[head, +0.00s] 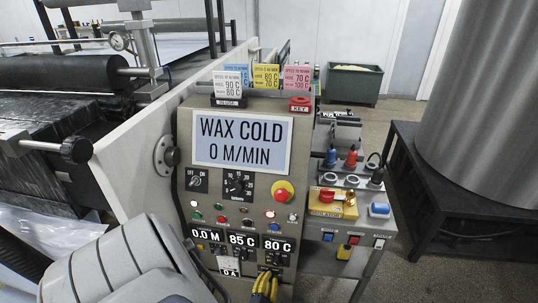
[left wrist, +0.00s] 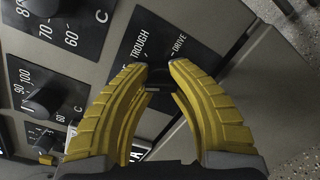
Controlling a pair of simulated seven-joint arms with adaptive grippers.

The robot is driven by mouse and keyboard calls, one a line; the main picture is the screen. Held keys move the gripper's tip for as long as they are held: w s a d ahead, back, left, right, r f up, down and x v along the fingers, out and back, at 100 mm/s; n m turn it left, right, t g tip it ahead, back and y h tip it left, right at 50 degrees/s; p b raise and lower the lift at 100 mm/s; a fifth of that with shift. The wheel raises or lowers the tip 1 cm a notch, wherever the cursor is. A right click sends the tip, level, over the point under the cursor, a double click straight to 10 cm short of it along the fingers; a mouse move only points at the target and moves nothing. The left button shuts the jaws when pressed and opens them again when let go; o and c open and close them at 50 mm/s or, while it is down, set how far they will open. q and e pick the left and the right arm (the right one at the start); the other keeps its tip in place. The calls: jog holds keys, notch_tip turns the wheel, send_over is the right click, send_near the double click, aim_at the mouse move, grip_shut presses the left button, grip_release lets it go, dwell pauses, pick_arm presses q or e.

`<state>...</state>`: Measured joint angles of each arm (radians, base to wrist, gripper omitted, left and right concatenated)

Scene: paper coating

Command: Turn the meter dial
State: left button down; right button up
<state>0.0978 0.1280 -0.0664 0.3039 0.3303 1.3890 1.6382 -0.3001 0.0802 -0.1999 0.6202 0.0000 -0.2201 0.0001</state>
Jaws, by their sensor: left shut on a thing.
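The control panel carries a round dial (head: 239,185) with a numbered scale, below the "WAX COLD 0 M/MIN" display (head: 242,140). Below it are readouts of 0.0 M (head: 205,236), 85 C and 80 C, with small black knobs under them. My left gripper (head: 265,284) is at the panel's lower edge, well below the scaled dial. In the left wrist view its yellow fingers (left wrist: 161,68) close around a dark knob (left wrist: 158,88) on a plate marked TROUGH and DRIVE. The fingers partly hide this knob. My right gripper is not in view.
Other black knobs (left wrist: 45,102) with printed scales sit left of the fingers. A red emergency button (head: 282,191) and indicator lamps are higher on the panel. A side shelf with a yellow box (head: 331,203) stands to the right. Rollers (head: 65,75) lie at the left.

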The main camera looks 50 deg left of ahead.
pick_arm(q)
jog(key=m, duration=0.5)
jog(key=shift+s+a+g, duration=0.15)
jog(key=shift+a+g, duration=0.1)
jog(key=shift+g, duration=0.05)
jog(key=m, duration=0.4)
jog(key=shift+r+m, duration=0.1)
jog(key=shift+m, duration=0.2)
jog(key=shift+a, duration=0.1)
jog(key=c, duration=1.6)
grip_release()
jog(key=o, duration=0.6)
jog(key=shift+d+m, duration=0.2)
jog(key=shift+m, duration=0.1)
jog(key=shift+c, duration=0.2)
jog(key=shift+d, duration=0.1)
jog(key=shift+s+d, duration=0.15)
jog(key=v, duration=1.1)
jog(key=shift+d, duration=0.2)
